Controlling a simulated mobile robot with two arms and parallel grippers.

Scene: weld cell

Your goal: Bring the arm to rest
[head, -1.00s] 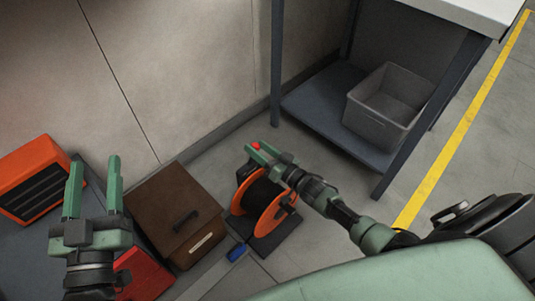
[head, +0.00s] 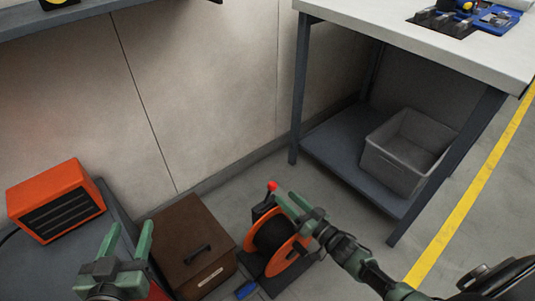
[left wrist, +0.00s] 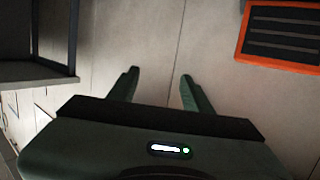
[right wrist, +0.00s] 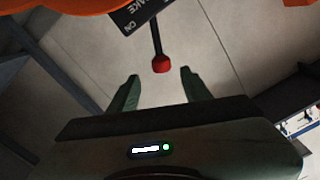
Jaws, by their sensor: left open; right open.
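My left gripper (head: 127,243) is at the lower left of the head view, with its fingers apart and nothing between them. In the left wrist view its fingers (left wrist: 158,88) stand open in front of the bare wall. My right gripper (head: 288,203) is by the orange cable reel (head: 274,240), its fingers apart. In the right wrist view its fingers (right wrist: 160,88) are open and empty. A red knob on a black lever (right wrist: 161,64) stands just beyond the fingertips, apart from them. The red knob also shows in the head view (head: 272,186).
A brown box (head: 190,235) stands left of the reel. An orange heater-like unit (head: 57,200) sits on a grey surface at the left. A workbench (head: 400,22) with a grey bin (head: 405,150) on its lower shelf stands at the right. A blue item (head: 246,290) lies near the reel.

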